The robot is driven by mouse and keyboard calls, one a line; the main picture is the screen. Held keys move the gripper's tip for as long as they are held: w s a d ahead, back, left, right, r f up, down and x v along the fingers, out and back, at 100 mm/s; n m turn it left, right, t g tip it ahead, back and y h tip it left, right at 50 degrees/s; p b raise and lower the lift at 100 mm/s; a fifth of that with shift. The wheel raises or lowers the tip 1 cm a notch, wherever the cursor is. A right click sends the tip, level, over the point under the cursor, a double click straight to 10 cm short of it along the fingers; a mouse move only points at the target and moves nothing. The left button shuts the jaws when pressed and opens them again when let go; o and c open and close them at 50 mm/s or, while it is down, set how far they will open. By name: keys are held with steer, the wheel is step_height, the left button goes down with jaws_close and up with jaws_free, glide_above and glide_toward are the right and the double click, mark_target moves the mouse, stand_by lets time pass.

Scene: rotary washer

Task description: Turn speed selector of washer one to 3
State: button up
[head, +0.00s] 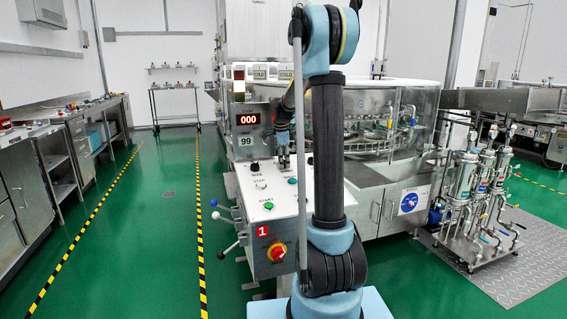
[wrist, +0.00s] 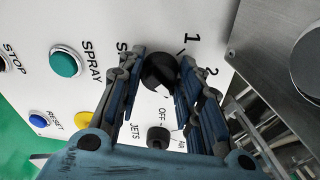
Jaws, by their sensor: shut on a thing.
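Washer one's white control panel (head: 255,187) carries a red "1" sign (head: 262,230) at its front. The speed selector is a black round knob (wrist: 158,72) in the wrist view, with the printed numbers 1 (wrist: 191,40) and 2 (wrist: 211,71) beside it. Which number it points to cannot be told, and a 3 is not visible; the fingers cover part of the print. My gripper (wrist: 161,70) has its two fingers on either side of the knob, shut on it. In the head view my gripper (head: 283,158) is at the panel's back edge and hides the knob.
A smaller black JETS knob (wrist: 157,137) sits close to my fingers. The green SPRAY button (wrist: 65,62), blue RESET button (wrist: 38,120) and a yellow button (wrist: 84,120) are nearby. A red emergency switch (head: 278,253) is on the panel front. Green floor is free at left.

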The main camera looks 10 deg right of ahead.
mark_target(282, 170)
steer(key=o, duration=1.1)
steer(key=shift+r, duration=0.1)
steer(key=r, duration=0.3)
steer(key=s+r, duration=0.1)
steer(key=r, duration=0.3)
steer(key=s+a+r, duration=0.1)
steer(key=r, duration=0.3)
steer(key=shift+r, duration=0.25)
